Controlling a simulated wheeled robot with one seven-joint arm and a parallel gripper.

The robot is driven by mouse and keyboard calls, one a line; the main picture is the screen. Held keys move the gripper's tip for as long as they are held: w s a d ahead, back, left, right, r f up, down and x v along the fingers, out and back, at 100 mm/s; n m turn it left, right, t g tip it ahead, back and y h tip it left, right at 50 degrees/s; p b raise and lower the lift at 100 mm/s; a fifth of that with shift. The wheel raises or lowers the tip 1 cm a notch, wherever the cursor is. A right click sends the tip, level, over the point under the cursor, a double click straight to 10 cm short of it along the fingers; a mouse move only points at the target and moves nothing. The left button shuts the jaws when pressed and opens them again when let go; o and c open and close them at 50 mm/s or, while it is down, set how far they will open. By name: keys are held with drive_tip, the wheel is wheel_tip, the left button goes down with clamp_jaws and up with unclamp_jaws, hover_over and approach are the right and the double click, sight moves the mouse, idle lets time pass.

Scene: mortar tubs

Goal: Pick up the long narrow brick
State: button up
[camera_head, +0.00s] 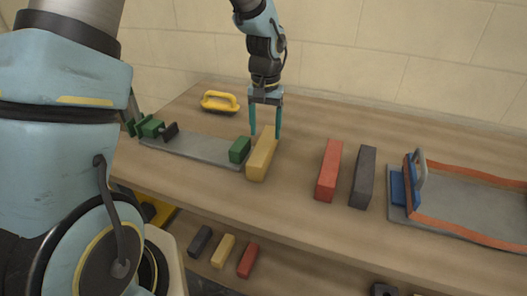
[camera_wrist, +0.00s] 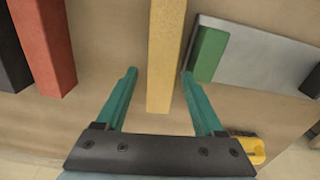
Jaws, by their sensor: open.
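A long narrow yellow brick (camera_head: 262,157) lies on the wooden bench, just right of a small green block (camera_head: 239,150). In the wrist view the yellow brick (camera_wrist: 164,50) runs from the top edge down between my fingers. My gripper (camera_head: 265,135) is open at the brick's far end, fingers pointing down. In the wrist view my gripper (camera_wrist: 160,72) has one finger on each side of the brick, with a gap on the left. The right finger is close to the green block (camera_wrist: 208,54). I cannot tell whether the fingertips are below the brick's top.
A red brick (camera_head: 328,170) and a dark grey brick (camera_head: 363,177) lie to the right. A grey plate (camera_head: 195,153) lies left, a yellow-handled tool (camera_head: 220,102) behind it. An orange-edged tray (camera_head: 470,205) is far right. Smaller bricks (camera_head: 223,250) sit on a lower shelf.

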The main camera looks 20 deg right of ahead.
sight(264, 144)
drive_tip(key=shift+a+f+p, duration=0.2)
drive_tip(key=shift+f+p, duration=0.75)
drive_tip(key=shift+f, duration=1.95)
drive_tip(key=shift+c, duration=0.2)
clamp_jaws()
drive_tip(key=shift+w+r, duration=0.1)
